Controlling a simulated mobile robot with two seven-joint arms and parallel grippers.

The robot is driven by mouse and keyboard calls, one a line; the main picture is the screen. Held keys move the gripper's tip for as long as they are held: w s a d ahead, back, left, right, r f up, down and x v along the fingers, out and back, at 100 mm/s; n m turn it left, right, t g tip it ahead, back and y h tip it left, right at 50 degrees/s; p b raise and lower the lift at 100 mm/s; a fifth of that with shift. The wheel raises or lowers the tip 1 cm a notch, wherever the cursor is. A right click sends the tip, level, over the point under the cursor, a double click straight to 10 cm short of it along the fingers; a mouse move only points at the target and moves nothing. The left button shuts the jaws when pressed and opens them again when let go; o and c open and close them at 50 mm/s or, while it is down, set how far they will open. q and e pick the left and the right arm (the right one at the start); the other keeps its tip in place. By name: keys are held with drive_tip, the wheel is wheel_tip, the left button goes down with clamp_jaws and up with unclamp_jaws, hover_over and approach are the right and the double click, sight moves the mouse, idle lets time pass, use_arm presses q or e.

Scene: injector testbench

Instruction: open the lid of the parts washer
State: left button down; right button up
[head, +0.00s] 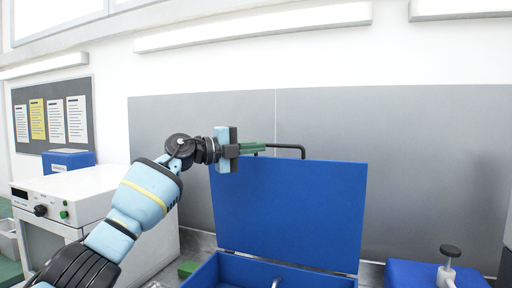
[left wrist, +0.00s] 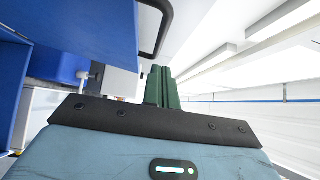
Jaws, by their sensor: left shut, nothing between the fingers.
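The parts washer's blue lid (head: 290,212) stands raised, close to upright, behind the blue tub (head: 262,276) in the head view. A black bar handle (head: 290,148) sticks up from the lid's top edge. My left gripper (head: 262,147) has green fingers and is shut and empty. It is at the lid's top left corner, beside the handle's left end; I cannot tell whether it touches. In the left wrist view the lid (left wrist: 62,40) and handle (left wrist: 160,28) are at the left of the closed fingers (left wrist: 160,86). My right gripper is not in view.
A white instrument box (head: 75,193) with knobs stands at the left, with a blue bin (head: 68,161) behind it. A grey wall panel (head: 420,180) is close behind the lid.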

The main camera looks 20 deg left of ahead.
use_arm(q)
drive_tip(key=v, duration=1)
drive_tip(key=shift+r, duration=0.3)
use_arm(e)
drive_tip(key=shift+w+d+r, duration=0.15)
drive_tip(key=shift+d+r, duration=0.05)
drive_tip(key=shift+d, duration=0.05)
use_arm(q)
drive_tip(key=shift+s, duration=0.1)
